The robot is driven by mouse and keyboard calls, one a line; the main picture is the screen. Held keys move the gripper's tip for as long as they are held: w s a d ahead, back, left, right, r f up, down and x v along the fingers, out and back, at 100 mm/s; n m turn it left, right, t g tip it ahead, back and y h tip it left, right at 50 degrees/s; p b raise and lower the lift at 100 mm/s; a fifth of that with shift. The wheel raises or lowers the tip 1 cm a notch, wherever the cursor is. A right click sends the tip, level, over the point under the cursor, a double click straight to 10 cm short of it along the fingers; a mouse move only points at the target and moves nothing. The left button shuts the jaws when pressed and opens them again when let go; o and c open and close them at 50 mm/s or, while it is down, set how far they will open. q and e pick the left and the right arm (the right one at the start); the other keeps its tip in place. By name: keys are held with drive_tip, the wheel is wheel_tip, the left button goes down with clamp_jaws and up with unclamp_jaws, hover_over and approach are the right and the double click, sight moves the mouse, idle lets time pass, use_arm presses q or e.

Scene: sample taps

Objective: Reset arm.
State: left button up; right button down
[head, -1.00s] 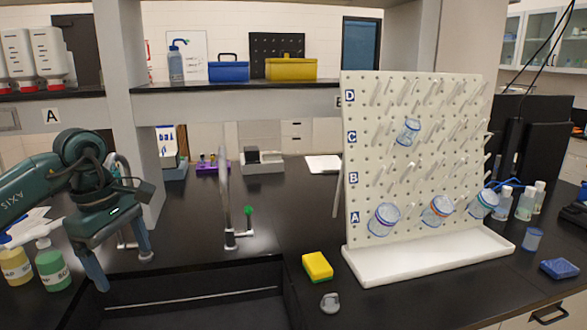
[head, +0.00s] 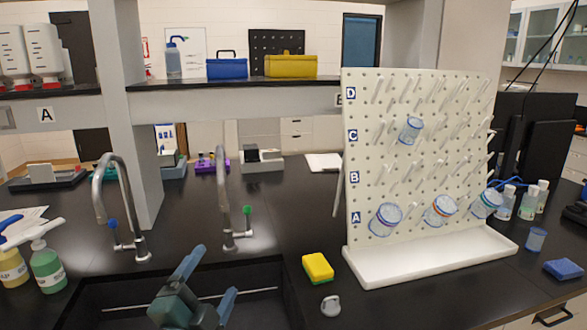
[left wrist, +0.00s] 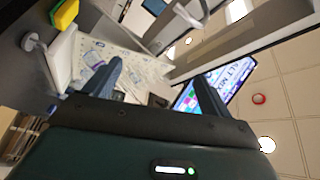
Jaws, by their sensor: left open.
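My left gripper (head: 207,278) shows at the bottom of the head view, over the dark sink (head: 262,300). Its two fingers are apart and nothing is between them. In the left wrist view its fingers (left wrist: 158,88) are also apart and empty, with the white pegboard (left wrist: 130,65) beyond them. My right gripper is not in either view.
The white pegboard (head: 415,90) holds several jars on pegs. A yellow sponge (head: 317,267) and a grey stopper (head: 331,306) lie right of the sink. Two taps (head: 140,245) (head: 228,240) stand behind it. Soap bottles (head: 47,268) stand at the left.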

use_arm(q)
drive_tip(key=s+a+f+n+g+y, duration=0.25)
drive_tip(key=s+f+n+g, duration=0.2)
drive_tip(key=f, duration=0.25)
drive_tip(key=s+a+f+n+g+y, duration=0.25)
drive_tip(key=s+a+f+n, duration=0.2)
drive_tip(key=f, duration=0.35)
drive_tip(key=s+f+n+g+h, duration=0.15)
drive_tip(key=s+f+g, duration=0.25)
drive_tip(key=s, duration=0.4)
drive_tip(key=s+f+n+g+y, duration=0.1)
drive_tip(key=s+f+n+g, duration=0.25)
drive_tip(key=s, duration=0.45)
drive_tip(key=w+d+f+m+t+h+b, duration=0.1)
drive_tip(key=w+d+f+t+h+b, duration=0.2)
drive_tip(key=w+d+f+t, duration=0.3)
wheel_tip(320, 180, down, 6)
drive_tip(key=shift+d+r+b, duration=0.2)
drive_tip(key=shift+r+b, duration=0.05)
drive_tip(key=shift+b, duration=0.55)
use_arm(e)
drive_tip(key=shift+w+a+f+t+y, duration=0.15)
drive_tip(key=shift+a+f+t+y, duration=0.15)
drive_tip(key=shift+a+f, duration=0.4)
use_arm(q)
drive_tip(key=shift+h, duration=0.25)
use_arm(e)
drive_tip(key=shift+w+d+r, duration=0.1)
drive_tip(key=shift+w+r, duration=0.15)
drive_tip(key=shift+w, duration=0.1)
